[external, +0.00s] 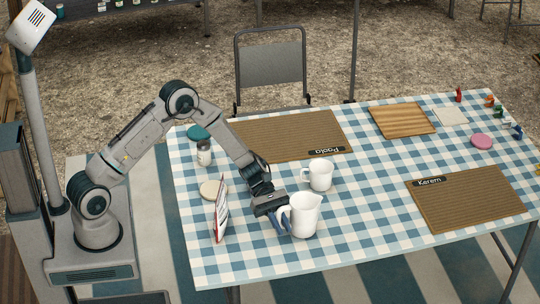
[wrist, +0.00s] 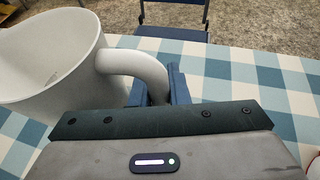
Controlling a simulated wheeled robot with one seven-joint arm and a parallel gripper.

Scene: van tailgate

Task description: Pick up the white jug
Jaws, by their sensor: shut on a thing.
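The white jug (external: 304,216) stands upright on the checked tablecloth near the front left part of the table. Its handle points left in the external view, toward my gripper (external: 282,221). In the wrist view the jug (wrist: 45,60) fills the upper left, with its open rim facing up. My gripper (wrist: 158,92) is shut on the jug's handle, with one blue finger on each side of it. The jug looks empty inside, though its bottom is out of sight. I cannot tell whether its base touches the cloth.
A white mug (external: 320,175) stands just behind the jug. Woven placemats (external: 470,200) lie further off. The cloth in front and right of the jug is clear.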

